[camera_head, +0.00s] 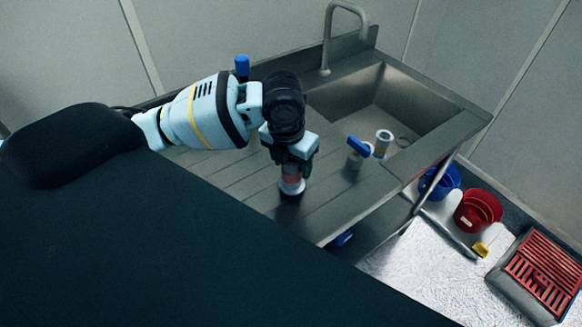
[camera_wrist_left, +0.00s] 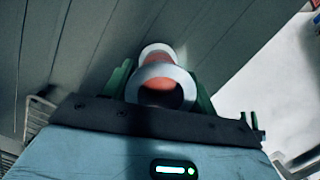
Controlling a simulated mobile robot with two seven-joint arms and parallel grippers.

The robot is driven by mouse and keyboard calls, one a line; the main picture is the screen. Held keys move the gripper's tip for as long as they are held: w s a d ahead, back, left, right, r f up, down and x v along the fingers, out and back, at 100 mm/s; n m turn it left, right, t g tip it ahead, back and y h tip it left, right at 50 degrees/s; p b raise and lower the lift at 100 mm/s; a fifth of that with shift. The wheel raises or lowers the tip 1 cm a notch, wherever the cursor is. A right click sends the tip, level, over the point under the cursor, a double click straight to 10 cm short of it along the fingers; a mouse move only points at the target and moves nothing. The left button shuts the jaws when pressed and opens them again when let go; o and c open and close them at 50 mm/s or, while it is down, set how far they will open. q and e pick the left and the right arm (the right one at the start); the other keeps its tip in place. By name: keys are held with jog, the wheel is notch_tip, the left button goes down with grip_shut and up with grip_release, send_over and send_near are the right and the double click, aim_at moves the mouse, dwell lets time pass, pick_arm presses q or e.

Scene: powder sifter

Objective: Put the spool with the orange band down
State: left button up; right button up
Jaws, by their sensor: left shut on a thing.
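The spool with the orange band (camera_head: 291,186) is at the drainboard side of the steel sink unit, with pale flanges and an orange-red middle. My left gripper (camera_head: 296,165) comes down over it from above and is shut on it. In the left wrist view the spool (camera_wrist_left: 161,78) sits between the two green fingers of my left gripper (camera_wrist_left: 160,92), with one open round end toward the camera. A dark shadow lies right under the spool; I cannot tell whether its lower end touches the drainboard (camera_head: 235,170). My right gripper is not in view.
A pale spool-like piece (camera_head: 383,142) and a blue-topped item (camera_head: 358,148) stand to the right, near the basin (camera_head: 375,100). A blue-topped item (camera_head: 242,66) is behind my arm. A tap (camera_head: 328,40) rises at the back. Buckets (camera_head: 478,210) and a red grate (camera_head: 545,273) are on the floor.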

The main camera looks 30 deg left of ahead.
pick_arm(q)
jog(key=shift+f, duration=0.95)
jog(key=shift+f, duration=0.15)
jog(key=o, duration=1.1)
jog(key=r, duration=0.4)
jog(key=s+r, duration=0.1)
jog(key=r, duration=0.7)
jog(key=shift+s+r, duration=0.1)
jog(key=shift+s, duration=0.25)
